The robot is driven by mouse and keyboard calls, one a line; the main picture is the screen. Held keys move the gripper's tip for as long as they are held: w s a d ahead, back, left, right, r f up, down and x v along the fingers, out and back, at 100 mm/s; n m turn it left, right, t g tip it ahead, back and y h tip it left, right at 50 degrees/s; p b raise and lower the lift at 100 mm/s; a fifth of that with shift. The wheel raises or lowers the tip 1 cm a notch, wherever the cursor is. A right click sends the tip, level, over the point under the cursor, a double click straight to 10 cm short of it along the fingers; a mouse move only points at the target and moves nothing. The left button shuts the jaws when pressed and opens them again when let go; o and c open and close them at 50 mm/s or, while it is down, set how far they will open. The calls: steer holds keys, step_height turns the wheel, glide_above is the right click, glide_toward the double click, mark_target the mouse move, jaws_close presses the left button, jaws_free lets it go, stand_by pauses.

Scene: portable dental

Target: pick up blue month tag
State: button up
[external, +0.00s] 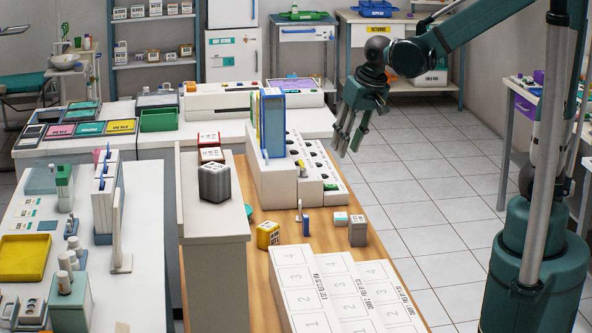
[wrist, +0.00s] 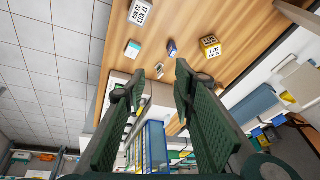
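A small upright blue tag (external: 306,225), which looks like the blue month tag, stands on the wooden counter (external: 285,233) between a yellow box and a white-and-teal box. It also shows as a small dark-blue block in the wrist view (wrist: 172,47), beyond the fingertips; any writing on it is too small to read. My gripper (external: 349,145) is in the air right of the stepped white rack, well above and apart from the tag. In the wrist view my gripper (wrist: 160,72) is open, with nothing between its two green fingers.
A yellow box (external: 268,234), a white-and-teal box (external: 340,219) and a grey box (external: 357,231) stand near the tag. The stepped white rack (external: 262,180) holds upright blue and yellow folders. Numbered white trays (external: 300,290) lie in front. Tiled floor is open at the right.

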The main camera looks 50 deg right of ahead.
steer(key=w+a+f+m+g, duration=0.2)
steer(key=w+f, duration=0.5)
steer(key=f, duration=0.1)
steer(key=m, duration=0.2)
glide_above(306, 216)
steer(key=s, duration=0.1)
steer(key=shift+g+h, duration=0.3)
steer(key=shift+h, duration=0.1)
steer(key=f, duration=0.5)
steer(key=f+p, duration=0.1)
steer(key=f, duration=0.2)
steer(key=shift+a+f, duration=0.3)
steer(key=shift+a, duration=0.05)
steer(key=shift+w+a+f, duration=0.1)
steer(key=shift+w+f, duration=0.15)
steer(key=shift+f, duration=0.55)
steer(key=shift+w+f, duration=0.15)
steer(key=shift+f, duration=1.1)
steer(key=shift+f, duration=0.15)
steer(key=shift+w+d+f+b, duration=0.1)
steer(key=shift+d+f, duration=0.05)
steer(key=shift+f, duration=0.65)
steer(key=shift+w+d+f+b, duration=0.1)
steer(key=shift+d+f, duration=0.05)
steer(key=shift+f, duration=0.7)
steer(key=shift+d+f+b, duration=0.1)
steer(key=shift+d+f, duration=0.05)
steer(key=shift+f, duration=0.65)
